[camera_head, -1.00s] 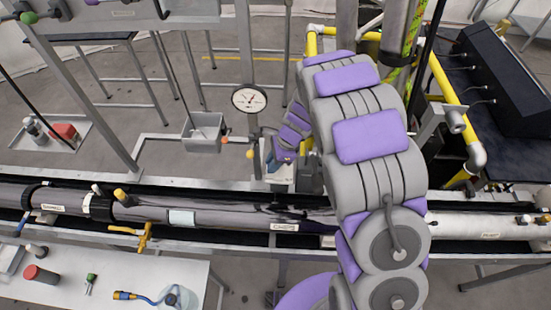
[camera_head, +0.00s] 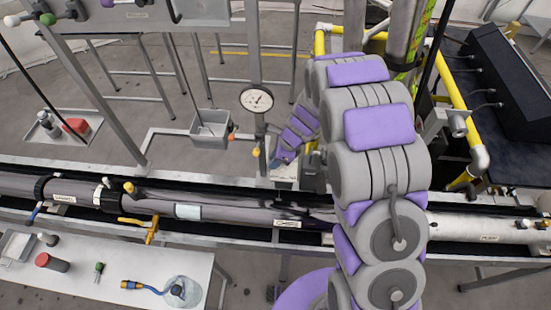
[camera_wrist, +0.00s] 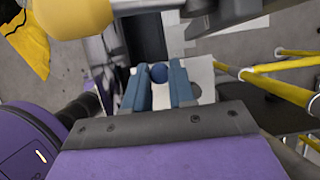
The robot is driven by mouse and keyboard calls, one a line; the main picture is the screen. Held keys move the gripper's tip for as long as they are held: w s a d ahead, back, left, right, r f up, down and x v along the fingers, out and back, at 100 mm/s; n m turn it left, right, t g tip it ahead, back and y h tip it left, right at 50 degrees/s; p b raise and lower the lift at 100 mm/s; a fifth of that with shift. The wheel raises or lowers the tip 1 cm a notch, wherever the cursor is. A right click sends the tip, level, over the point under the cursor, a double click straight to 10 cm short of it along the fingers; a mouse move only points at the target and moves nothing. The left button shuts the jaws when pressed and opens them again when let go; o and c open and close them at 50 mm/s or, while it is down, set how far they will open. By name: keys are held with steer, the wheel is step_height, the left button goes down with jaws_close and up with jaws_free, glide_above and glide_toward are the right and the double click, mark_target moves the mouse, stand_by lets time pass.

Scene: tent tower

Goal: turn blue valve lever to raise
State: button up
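In the wrist view, the two blue-grey fingers of my gripper (camera_wrist: 160,86) stand apart. A round dark blue knob (camera_wrist: 158,72) shows between their tips, seemingly the end of the blue valve lever. I cannot tell whether the fingers touch it, and its shaft is hidden. Another small blue lever (camera_head: 36,212) sits on the pipe at far left.
A large yellow knob (camera_wrist: 72,14) is close at the wrist view's upper left. Yellow pipes (camera_wrist: 280,85) run on the right. In the head view, a round gauge (camera_head: 257,100) and a grey box (camera_head: 210,130) stand left of the arm. A long grey pipe (camera_head: 240,213) crosses in front.

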steer(key=o, duration=0.4)
steer(key=shift+w+a, duration=0.1)
steer(key=shift+a, duration=0.05)
steer(key=v, duration=1.7)
steer(key=shift+r, duration=0.2)
steer(key=s+d+f+n+h+b, duration=0.1)
steer(key=s+d+f+n+b, duration=0.2)
steer(key=s, duration=0.8)
steer(key=s+d+f+n+g+h+b, duration=0.1)
steer(key=s+d+f+n+h+b, duration=0.1)
steer(key=s+n+b, duration=0.6)
steer(key=s+d+f+n+g+h+b, duration=0.1)
steer(key=s+d+f+n+b, duration=0.3)
steer(key=s, duration=1)
steer(key=shift+s+d+f+n+h+b, duration=0.15)
steer(key=shift+d+n+b, duration=0.35)
steer(key=shift+n, duration=0.4)
steer(key=shift+s+d+n+h+b, duration=0.15)
steer(key=shift+d+n+b, duration=0.35)
steer(key=shift+n, duration=0.4)
